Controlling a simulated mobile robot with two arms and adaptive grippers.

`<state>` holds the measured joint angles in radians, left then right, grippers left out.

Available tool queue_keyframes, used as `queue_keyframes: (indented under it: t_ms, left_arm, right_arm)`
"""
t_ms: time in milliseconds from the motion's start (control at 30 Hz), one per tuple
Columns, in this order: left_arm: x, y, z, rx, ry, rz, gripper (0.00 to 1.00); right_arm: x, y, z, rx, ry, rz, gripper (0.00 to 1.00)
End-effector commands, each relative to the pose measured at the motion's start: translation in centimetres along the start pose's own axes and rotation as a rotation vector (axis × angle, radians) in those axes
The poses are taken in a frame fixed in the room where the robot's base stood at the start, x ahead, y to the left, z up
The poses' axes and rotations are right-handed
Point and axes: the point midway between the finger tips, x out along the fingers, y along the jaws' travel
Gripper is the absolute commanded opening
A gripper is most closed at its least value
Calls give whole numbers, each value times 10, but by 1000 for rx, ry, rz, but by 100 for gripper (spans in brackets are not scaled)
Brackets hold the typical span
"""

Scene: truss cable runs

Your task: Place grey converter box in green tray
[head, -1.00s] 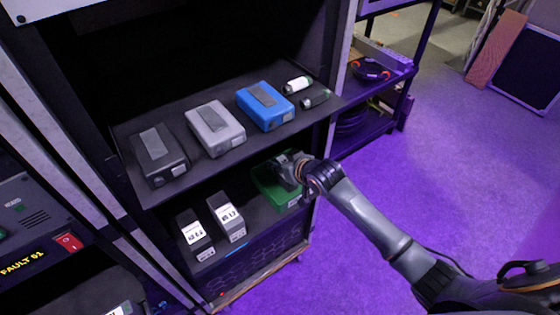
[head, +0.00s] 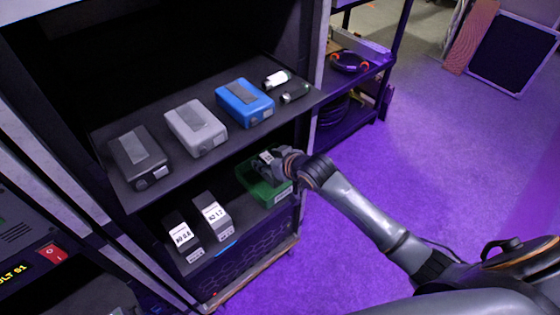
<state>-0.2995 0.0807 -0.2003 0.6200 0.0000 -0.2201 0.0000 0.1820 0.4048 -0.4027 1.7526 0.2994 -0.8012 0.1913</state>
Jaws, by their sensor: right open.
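The green tray (head: 262,193) stands at the right end of the lower shelf. My right gripper (head: 273,158) is open at the tray's upper right side, its fingers partly hidden by the wrist. A small grey piece with a whitish label (head: 266,156) shows by the fingers over the tray; I cannot tell clearly whether it is a converter box or whether it touches the gripper. A grey box with a white label (head: 213,215) stands on the lower shelf left of the tray. A larger light grey box (head: 196,128) lies on the upper shelf. My left gripper is not in view.
The upper shelf also holds a black box (head: 140,157), a blue box (head: 245,102) and two small cylinders, white (head: 277,78) and dark (head: 295,92). A dark labelled box (head: 184,237) is on the lower shelf. Open floor (head: 430,165) lies to the right.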

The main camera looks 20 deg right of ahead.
Motion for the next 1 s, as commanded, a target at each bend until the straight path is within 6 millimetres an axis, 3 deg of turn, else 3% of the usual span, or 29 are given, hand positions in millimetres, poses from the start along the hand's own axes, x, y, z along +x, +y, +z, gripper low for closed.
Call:
queue_keyframes:
  t_ms: [200, 433, 633, 1000]
  left_arm:
    - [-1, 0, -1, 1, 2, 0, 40]
    - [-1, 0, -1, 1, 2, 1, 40]
    - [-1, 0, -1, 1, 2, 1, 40]
    - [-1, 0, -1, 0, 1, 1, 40]
  right_arm:
    - [-47, 0, 0, -2, 1, 1, 55]
    - [-84, 0, 0, -1, 0, 1, 55]
    - [-95, 0, 0, 0, -1, 0, 55]
    - [-95, 0, 0, 0, 0, 0, 55]
